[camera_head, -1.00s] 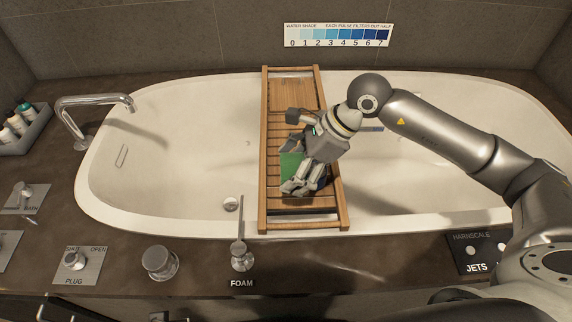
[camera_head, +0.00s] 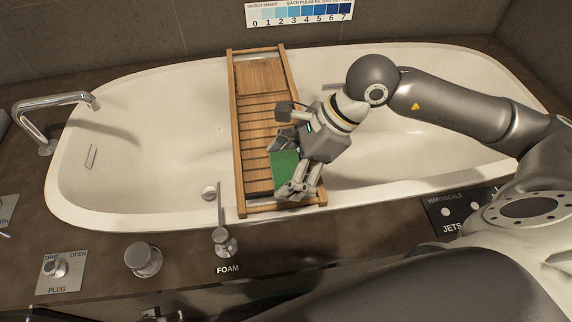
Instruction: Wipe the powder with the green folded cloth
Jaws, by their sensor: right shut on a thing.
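The green folded cloth (camera_head: 284,172) is at the wooden bath tray (camera_head: 259,77), over the tray's front half. My right gripper (camera_head: 286,162) reaches in from the right and is shut on the cloth, with one finger on its far side and one on its near side. The gripper hides part of the cloth and the tray's right side. I cannot make out any powder on the visible slats.
The tray spans a white bathtub (camera_head: 180,150). A chrome faucet (camera_head: 45,118) stands at the left. A foam spout (camera_head: 223,240), a round knob (camera_head: 143,259) and a plug control (camera_head: 58,267) line the dark front ledge. A jets panel (camera_head: 450,212) is at the right.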

